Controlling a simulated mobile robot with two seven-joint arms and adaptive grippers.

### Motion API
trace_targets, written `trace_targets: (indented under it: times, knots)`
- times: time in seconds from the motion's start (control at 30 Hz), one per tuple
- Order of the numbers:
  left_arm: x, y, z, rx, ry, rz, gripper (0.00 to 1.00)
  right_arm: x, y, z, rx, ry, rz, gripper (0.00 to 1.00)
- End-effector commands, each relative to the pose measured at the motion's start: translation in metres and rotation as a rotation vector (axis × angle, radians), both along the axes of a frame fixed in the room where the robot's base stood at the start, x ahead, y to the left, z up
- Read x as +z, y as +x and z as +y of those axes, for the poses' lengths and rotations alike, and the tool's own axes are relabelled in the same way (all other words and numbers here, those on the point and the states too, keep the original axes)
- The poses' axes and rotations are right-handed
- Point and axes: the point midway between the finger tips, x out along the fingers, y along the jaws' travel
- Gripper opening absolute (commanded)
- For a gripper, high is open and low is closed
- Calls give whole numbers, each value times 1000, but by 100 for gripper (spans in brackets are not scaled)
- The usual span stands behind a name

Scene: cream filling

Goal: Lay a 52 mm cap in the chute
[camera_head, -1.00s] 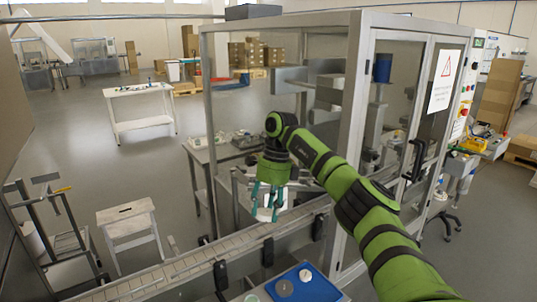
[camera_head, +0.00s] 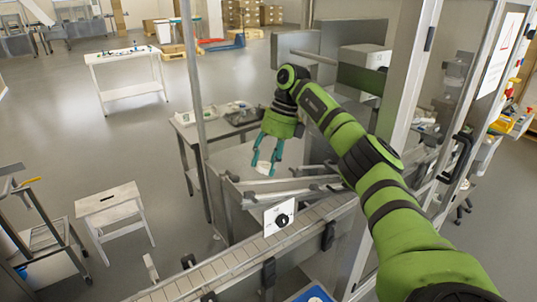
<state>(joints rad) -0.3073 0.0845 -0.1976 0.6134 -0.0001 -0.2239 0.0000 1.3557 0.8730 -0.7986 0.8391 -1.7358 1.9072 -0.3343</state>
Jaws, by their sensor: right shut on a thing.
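My right gripper (camera_head: 264,170) reaches into the machine enclosure with its teal fingers pointing down. It is shut on a small pale thing, seemingly a cap (camera_head: 264,168), mostly hidden by the fingers. Sloping metal rails (camera_head: 290,190), which look like the chute, lie just below and to the right of the fingertips. I cannot tell whether the cap touches them. A blue tray (camera_head: 313,297) is cut off at the bottom edge. My left gripper is out of view.
A conveyor (camera_head: 225,262) runs along the front, with a white panel with a black knob (camera_head: 280,217) beside it. A metal enclosure post (camera_head: 408,75) stands right of my arm. A white step stool (camera_head: 112,210) stands on the floor at left.

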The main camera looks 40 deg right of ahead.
Motion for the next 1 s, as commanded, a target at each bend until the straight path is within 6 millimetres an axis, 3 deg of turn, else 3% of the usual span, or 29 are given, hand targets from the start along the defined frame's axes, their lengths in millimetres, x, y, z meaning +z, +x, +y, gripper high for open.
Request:
trace_targets:
  times: [0.27, 0.5, 1.0]
  knots:
    - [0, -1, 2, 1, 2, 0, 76, -22, 0, 7, 0, -1, 2, 34]
    - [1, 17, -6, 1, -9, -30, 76, -38, 1, 13, 0, 0, 2, 34]
    - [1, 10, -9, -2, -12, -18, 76, -46, 2, 17, -1, 1, 1, 34]
